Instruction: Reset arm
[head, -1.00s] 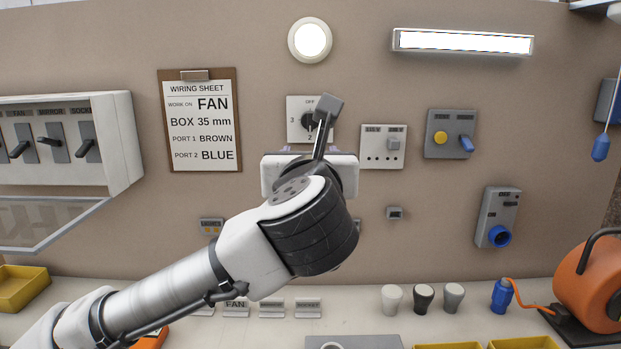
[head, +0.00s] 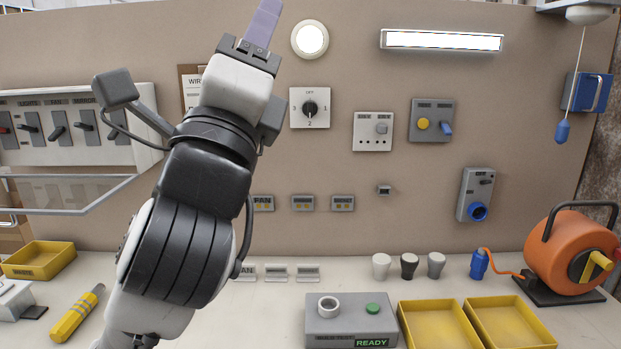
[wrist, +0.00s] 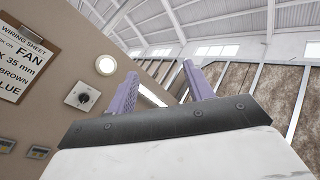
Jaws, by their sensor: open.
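My gripper (head: 264,24) is raised in the head view, its purple fingers pointing up in front of the wall, left of the round lamp. In the wrist view my gripper (wrist: 160,92) shows two purple fingers spread apart with nothing between them. The arm is folded upright over the left middle of the bench. It hides most of the wiring sheet (head: 192,88) in the head view. The sheet also shows at the left of the wrist view (wrist: 24,52), reading FAN.
A rotary switch (head: 310,108), a round lamp (head: 310,39) and switch boxes (head: 432,120) are on the wall. A switch panel (head: 60,150) with an open clear cover (head: 70,195) is at left. Yellow trays (head: 440,325), a grey READY box (head: 350,325) and an orange reel (head: 565,250) stand on the bench.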

